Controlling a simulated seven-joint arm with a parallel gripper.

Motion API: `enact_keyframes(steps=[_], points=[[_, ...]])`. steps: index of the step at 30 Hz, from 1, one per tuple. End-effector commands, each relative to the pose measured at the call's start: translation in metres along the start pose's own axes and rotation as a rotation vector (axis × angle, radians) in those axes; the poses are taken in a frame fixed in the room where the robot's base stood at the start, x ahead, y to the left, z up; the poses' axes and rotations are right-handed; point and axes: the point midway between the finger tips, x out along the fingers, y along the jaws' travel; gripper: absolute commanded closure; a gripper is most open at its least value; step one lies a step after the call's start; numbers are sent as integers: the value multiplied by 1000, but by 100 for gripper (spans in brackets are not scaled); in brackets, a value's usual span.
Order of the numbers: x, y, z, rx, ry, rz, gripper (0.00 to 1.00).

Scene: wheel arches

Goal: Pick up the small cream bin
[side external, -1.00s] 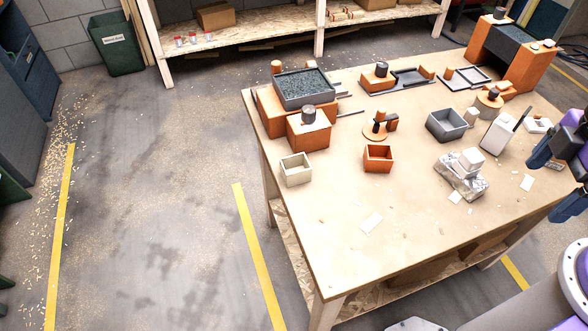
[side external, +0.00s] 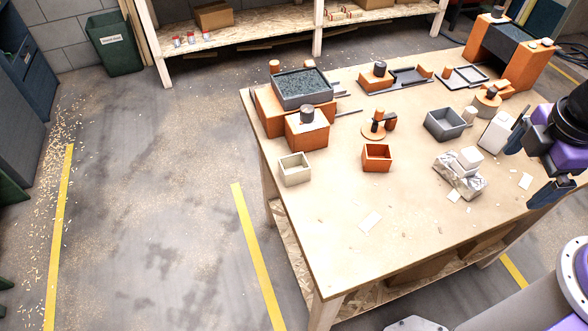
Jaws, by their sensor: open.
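The small cream bin (side external: 295,176) is an open square box near the left edge of the wooden table (side external: 340,255). It stands upright and looks empty. My gripper (side external: 522,165) is at the right side of the picture, over the table's right end, with its two dark fingers spread apart and nothing between them. It is far to the right of the cream bin.
An orange bin (side external: 376,160) stands to the right of the cream bin. An orange block (side external: 307,136) with a dark knob and a grey tray of granules (side external: 302,92) stand behind it. A grey bin (side external: 444,124) and a white lumpy object (side external: 459,180) lie nearer my gripper. The front table area is mostly clear.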

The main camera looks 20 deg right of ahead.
Motion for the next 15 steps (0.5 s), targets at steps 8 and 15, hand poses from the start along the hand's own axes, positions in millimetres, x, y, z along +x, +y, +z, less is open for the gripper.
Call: enact_keyframes(steps=[8, 15], points=[[30, 63, -76, -455, -231, 318, 1], [55, 92, -166, -882, -395, 573, 1]])
